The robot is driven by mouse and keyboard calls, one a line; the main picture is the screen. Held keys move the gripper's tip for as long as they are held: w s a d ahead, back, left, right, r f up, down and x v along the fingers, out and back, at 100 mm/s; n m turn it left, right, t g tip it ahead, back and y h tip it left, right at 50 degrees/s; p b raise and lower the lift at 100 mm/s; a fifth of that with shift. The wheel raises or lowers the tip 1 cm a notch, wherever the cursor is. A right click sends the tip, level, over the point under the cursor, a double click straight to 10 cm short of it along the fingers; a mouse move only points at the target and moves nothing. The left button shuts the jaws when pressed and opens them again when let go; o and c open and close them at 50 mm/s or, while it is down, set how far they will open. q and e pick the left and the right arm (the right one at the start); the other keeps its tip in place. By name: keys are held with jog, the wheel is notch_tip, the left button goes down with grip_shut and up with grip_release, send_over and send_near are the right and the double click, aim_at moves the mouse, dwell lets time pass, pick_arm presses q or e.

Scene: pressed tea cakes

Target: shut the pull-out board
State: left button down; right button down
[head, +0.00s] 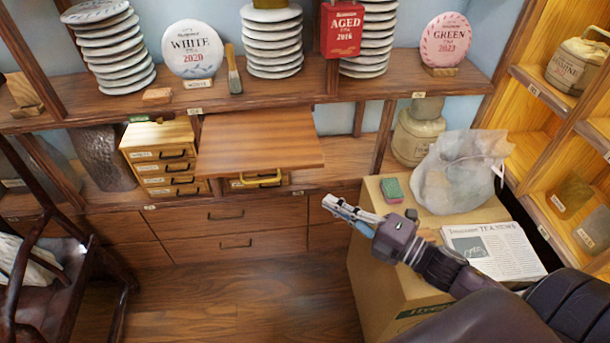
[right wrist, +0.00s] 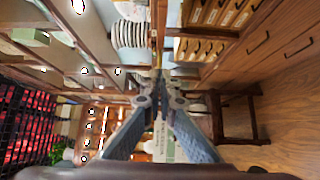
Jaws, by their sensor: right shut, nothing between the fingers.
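The pull-out board (head: 258,140) is a flat reddish-brown wooden board. It sticks out from the shelf unit in the middle of the head view, beside small drawers. A brass handle (head: 262,180) shows under its front edge; I cannot tell whether it belongs to the board or to a drawer below. My right gripper (head: 328,203) is shut and empty, in front of and to the right of the board, apart from it. Its fingers (right wrist: 160,85) also show closed together in the right wrist view. My left gripper is not in view.
A cardboard box (head: 370,255) stands below my right arm, with a newspaper (head: 492,250), a green sponge (head: 392,190) and a filled clear bag (head: 455,172) on top. A dark chair (head: 60,280) stands at the left. The floor before the lower drawers (head: 228,215) is clear.

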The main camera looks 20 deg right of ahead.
aim_at(292, 169)
jog(key=x, duration=0.3)
jog(key=d+p+x, duration=0.1)
jog(key=x, duration=0.2)
jog(key=w+p+x, duration=0.1)
jog(key=x, duration=0.2)
jog(key=shift+w+d, duration=0.2)
jog(key=shift+w, duration=0.15)
jog(key=shift+w+d+f, duration=0.1)
jog(key=shift+w+d, duration=0.1)
jog(key=shift+w, duration=0.35)
